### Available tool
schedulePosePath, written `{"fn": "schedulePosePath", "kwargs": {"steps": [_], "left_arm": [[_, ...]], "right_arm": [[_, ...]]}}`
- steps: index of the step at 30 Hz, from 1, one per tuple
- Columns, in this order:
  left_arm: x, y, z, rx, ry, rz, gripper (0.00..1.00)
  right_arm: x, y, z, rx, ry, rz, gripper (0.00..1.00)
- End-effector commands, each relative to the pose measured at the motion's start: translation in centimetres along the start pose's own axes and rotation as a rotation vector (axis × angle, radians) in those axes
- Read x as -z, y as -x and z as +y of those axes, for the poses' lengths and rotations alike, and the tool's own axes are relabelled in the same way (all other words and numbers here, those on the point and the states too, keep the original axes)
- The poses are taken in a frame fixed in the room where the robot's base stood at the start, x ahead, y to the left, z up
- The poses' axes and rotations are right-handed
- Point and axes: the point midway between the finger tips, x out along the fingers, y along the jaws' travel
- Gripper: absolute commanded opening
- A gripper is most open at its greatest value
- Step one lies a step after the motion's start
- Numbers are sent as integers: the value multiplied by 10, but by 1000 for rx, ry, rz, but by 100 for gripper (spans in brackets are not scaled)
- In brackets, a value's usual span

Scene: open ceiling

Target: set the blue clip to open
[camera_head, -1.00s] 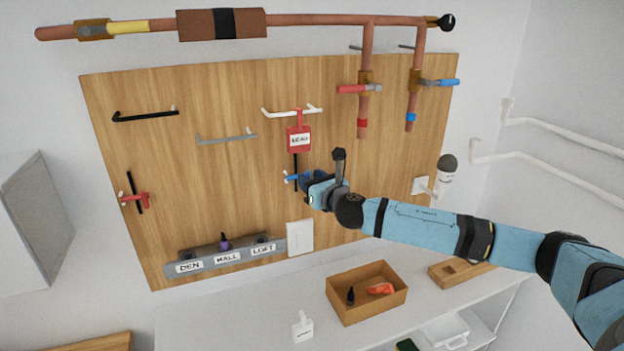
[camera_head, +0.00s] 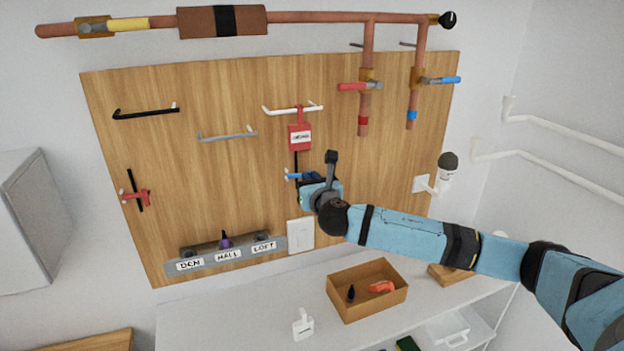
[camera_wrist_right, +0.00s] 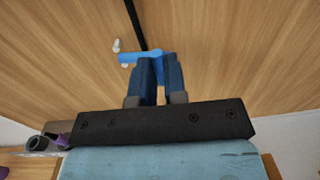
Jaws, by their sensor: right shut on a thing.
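The blue clip (camera_head: 293,176) is on the wooden board, on a thin black vertical strip (camera_head: 296,160) below the red tag. It also shows in the right wrist view (camera_wrist_right: 127,57), with its blue handle running sideways into my fingers and a pale peg at its left end. My right gripper (camera_head: 310,178) is at the board, its fingers (camera_wrist_right: 160,72) shut on the right part of the blue clip. The fingers hide part of the clip. My left gripper is not in view.
A red tag (camera_head: 300,138) hangs from a white rail (camera_head: 292,109) just above the clip. A red clip (camera_head: 136,197) is at the board's left. A labelled strip (camera_head: 226,257) and a white plate (camera_head: 300,235) lie below. An open box (camera_head: 345,305) stands on the shelf.

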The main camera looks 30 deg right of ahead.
Motion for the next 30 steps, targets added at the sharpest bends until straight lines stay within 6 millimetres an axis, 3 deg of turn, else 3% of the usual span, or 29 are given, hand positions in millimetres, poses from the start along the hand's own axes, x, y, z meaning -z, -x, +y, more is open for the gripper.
{"fn": "schedulePosePath", "kwargs": {"steps": [15,30], "left_arm": [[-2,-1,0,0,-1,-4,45],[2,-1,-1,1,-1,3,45]], "right_arm": [[1,17,30,485,-4,3,0],[1,20,56,907,-1,3,0]]}}
